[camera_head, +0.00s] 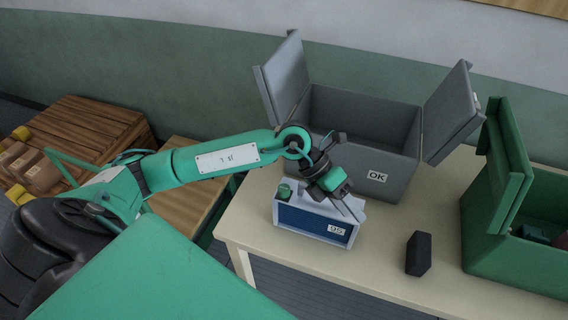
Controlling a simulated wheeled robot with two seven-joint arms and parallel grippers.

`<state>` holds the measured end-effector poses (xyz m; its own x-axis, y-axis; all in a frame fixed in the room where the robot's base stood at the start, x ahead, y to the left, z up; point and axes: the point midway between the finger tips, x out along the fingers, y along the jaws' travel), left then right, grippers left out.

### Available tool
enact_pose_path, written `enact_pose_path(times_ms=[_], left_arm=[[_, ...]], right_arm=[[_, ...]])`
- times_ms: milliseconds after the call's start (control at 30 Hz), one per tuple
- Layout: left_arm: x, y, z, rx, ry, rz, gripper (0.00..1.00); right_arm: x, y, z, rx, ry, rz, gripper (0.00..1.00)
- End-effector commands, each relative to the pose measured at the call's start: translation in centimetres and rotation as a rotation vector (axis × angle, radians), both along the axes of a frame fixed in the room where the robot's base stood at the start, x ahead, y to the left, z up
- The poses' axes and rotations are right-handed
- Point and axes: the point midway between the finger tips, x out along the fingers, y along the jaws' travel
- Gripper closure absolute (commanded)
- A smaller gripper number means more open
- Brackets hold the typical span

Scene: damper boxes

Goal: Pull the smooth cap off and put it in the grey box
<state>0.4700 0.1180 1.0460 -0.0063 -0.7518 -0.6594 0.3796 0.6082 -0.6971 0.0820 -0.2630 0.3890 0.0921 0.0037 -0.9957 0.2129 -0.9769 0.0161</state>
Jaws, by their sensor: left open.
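The grey box (395,158) stands open at the back of the table, its flaps spread and an "OK" label on its front. In front of it is a small blue-and-white box (303,222) with a number label. A green round cap-like piece (284,191) sits at its left end; I cannot tell whether it is smooth. My left gripper (354,209) is open, over the right end of the blue-and-white box. The gripper hides part of that box's top, and I cannot tell whether its fingers are around anything there. My right gripper is out of view.
A black block (418,254) stands on the table (375,270) right of the blue-and-white box. An open green box (510,250) with a few items in it stands at the right. Wooden crates (85,130) are at the far left. The table between the black block and the grey box is clear.

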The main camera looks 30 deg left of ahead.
Motion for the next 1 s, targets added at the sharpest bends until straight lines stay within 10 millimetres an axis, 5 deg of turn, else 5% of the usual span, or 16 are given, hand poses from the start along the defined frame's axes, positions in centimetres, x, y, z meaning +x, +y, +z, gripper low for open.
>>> enact_pose_path(times_ms=[200, 400, 667, 1000], left_arm=[[2.9, 11.8, -2.4, 0.545, 0.002, 0.027, 0.55], [3.9, 18.2, -1.8, 0.803, 0.029, 0.087, 0.55], [3.9, 19.5, -2.2, 0.856, 0.039, 0.099, 0.55], [3.9, 19.4, -5.6, 0.851, 0.04, 0.098, 0.55]], right_arm=[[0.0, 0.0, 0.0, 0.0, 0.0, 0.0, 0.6], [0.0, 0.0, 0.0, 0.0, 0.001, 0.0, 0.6], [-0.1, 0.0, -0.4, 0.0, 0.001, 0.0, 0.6], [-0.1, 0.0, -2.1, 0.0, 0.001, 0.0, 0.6]])
